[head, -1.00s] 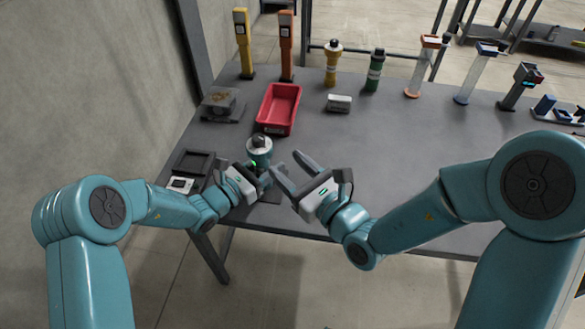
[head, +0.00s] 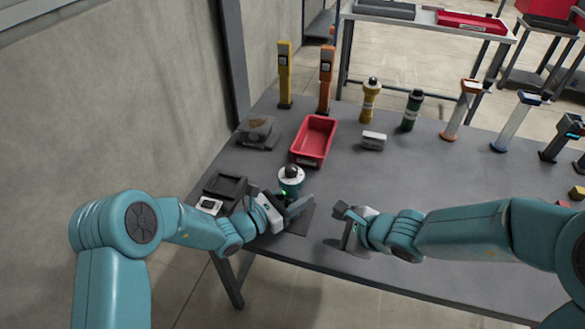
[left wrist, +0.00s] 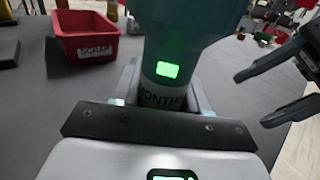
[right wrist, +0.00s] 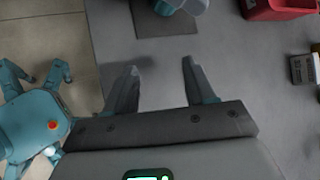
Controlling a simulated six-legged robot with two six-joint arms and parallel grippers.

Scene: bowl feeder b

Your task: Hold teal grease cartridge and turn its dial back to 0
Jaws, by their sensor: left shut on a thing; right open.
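The teal grease cartridge (head: 291,188) stands upright near the table's front left edge, with a white ring and black knob on top. My left gripper (head: 287,208) is shut on its lower part. The dial reading cannot be made out. My right gripper (head: 338,228) is open and empty, to the right of the cartridge and apart from it. Its spread fingers show in the right wrist view (right wrist: 160,75).
A red bin (head: 325,126) stands behind the cartridge, a black tray (head: 225,187) to its left. A small grey box (head: 373,141), a yellow bottle (head: 370,100) and a green bottle (head: 411,110) stand farther back.

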